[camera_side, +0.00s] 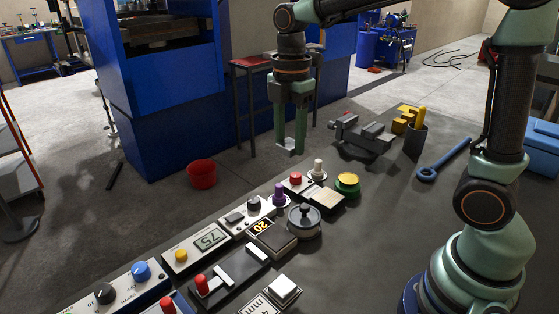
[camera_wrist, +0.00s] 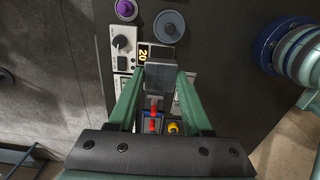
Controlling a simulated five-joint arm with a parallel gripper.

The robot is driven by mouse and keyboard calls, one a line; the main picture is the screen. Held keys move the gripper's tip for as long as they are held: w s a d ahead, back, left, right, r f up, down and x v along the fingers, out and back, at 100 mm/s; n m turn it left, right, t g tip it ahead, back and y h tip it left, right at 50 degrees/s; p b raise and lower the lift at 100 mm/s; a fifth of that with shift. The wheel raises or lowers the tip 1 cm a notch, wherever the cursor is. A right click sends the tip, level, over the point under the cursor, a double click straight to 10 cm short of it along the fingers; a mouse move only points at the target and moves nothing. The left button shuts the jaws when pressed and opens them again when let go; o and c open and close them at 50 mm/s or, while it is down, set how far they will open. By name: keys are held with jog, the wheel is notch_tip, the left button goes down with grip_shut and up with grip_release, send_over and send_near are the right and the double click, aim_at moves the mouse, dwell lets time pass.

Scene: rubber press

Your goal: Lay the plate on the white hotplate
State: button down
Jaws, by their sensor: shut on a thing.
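My gripper (camera_side: 290,146) hangs fingers-down above the bench, behind the row of controls in the side view. It is shut on a grey slab, seemingly the plate (camera_wrist: 160,77), which shows between the green fingers in the wrist view. The plate is held clear of the bench and is hard to make out in the side view. I cannot tell for sure which unit is the white hotplate. A pale square pad (camera_side: 327,200) sits beside a white box with a red button (camera_side: 295,179). A white square (camera_side: 284,287) lies by a "4mm" label.
A dark block with a "20" display (camera_side: 276,239), a round grey lidded pot (camera_side: 304,220), a purple knob (camera_side: 279,194) and a yellow button (camera_side: 347,182) crowd the row. A grey vise (camera_side: 362,138) and a blue wrench (camera_side: 444,160) lie further right. Bare bench surrounds the wrench.

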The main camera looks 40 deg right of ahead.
jog(key=a, duration=0.5)
send_over(276, 237)
notch_tip(276, 237, down, 16)
jog(key=shift+r, duration=0.25)
jog(key=shift+f, duration=2.25)
jog(key=shift+f, duration=0.1)
jog(key=shift+c, duration=1.7)
grip_release()
